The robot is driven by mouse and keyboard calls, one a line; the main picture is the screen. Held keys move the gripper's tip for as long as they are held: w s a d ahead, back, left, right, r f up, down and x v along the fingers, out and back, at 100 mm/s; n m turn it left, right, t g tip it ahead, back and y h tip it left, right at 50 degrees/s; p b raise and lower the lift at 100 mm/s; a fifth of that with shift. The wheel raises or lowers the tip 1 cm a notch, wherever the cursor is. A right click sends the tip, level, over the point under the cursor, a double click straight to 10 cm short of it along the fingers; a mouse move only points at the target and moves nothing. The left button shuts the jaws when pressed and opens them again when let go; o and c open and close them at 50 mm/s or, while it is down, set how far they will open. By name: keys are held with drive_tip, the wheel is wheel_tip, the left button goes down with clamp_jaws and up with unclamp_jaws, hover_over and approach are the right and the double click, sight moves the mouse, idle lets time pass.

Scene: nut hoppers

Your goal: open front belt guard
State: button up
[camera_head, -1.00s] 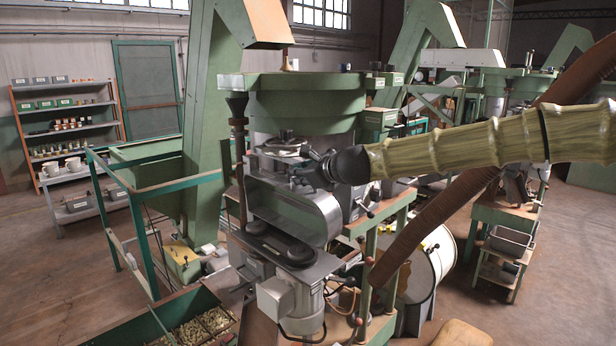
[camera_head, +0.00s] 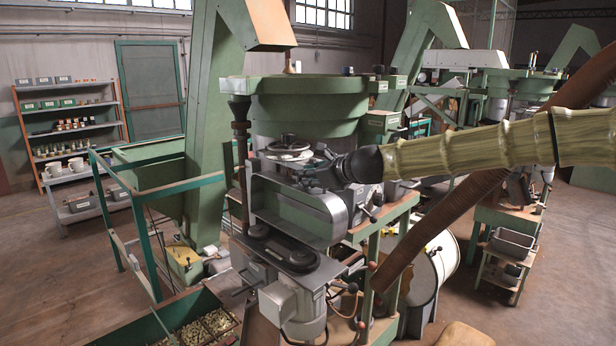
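The front belt guard (camera_head: 298,216) is a grey, round-ended cover on the near side of the green-topped machine (camera_head: 308,108). It stands tilted up on edge. Below it, two dark round pulleys, the left one (camera_head: 259,231) and the right one (camera_head: 303,259), lie exposed on the machine's plate. My gripper (camera_head: 312,174) is just above and behind the guard's upper edge, near a round metal handwheel (camera_head: 290,149). Its fingers are small and blend with machine parts, so I cannot tell their opening or any contact with the guard.
A green-railed frame (camera_head: 150,190) stands to the left. A green bin (camera_head: 190,312) with sorted parts is at the lower left. A brown chute (camera_head: 425,235) slopes down under my arm at the right. A white drum (camera_head: 437,262) stands behind it. Open floor lies at the far right.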

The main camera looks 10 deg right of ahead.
drive_tip(key=shift+s, duration=0.15)
drive_tip(key=v, duration=1.1)
drive_tip(key=shift+s+d+r, duration=0.15)
drive_tip(key=shift+s+d, duration=0.1)
idle(0.4)
